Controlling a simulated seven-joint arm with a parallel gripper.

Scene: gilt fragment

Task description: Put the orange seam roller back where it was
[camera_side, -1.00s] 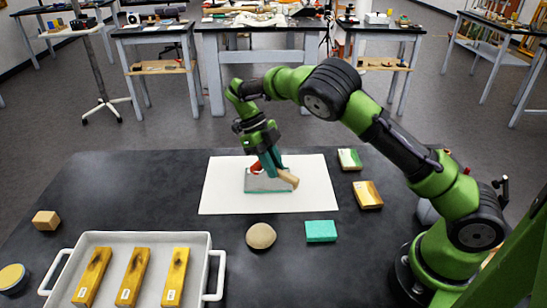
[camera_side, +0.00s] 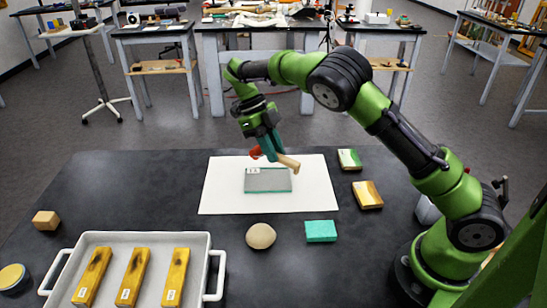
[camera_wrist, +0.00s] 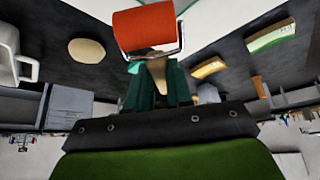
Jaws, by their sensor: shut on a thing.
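The orange seam roller has an orange-red drum, a metal frame and a pale wooden handle (camera_side: 288,161). In the wrist view its drum (camera_wrist: 145,28) fills the top middle. My gripper (camera_side: 273,148) is shut on the roller and holds it above the far part of a grey plate (camera_side: 268,182), apart from it. The plate has a teal edge and a small white label, and lies on a white sheet (camera_side: 225,195). In the wrist view the teal fingers (camera_wrist: 158,85) are around the wooden handle.
A white tray (camera_side: 213,262) with several yellow blocks stands at the front left. A round beige thing (camera_side: 260,236) and a teal block (camera_side: 321,231) lie in front of the sheet. Two small boxes, green-white (camera_side: 349,159) and yellow (camera_side: 368,195), lie right. The black table's back left is clear.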

